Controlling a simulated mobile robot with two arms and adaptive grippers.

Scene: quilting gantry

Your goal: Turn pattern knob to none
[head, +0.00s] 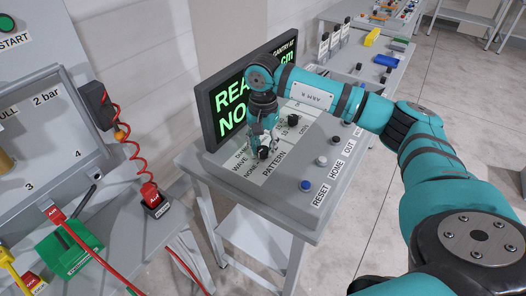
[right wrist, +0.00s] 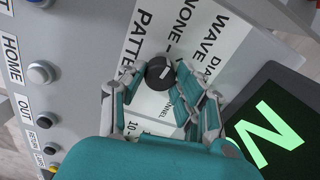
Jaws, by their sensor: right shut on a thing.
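The pattern knob (right wrist: 160,73) is a small round black knob with a white mark, on a white label plate (right wrist: 188,40) reading PATTERN, NONE, WAVE and a partly hidden third word. It also shows in the head view (head: 264,153), just below my right gripper (head: 262,134). In the right wrist view my right gripper (right wrist: 156,88) has its fingers on either side of the knob and is shut on it. The white mark is short and slanted; which word it points to I cannot tell for certain. My left gripper is not in view.
A dark screen (head: 210,120) with green letters stands close behind the gripper. A second black knob (head: 293,120) and several buttons, including blue RESET (head: 306,185), sit on the same grey console. A bench with a red coiled hose (head: 130,150) is at left.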

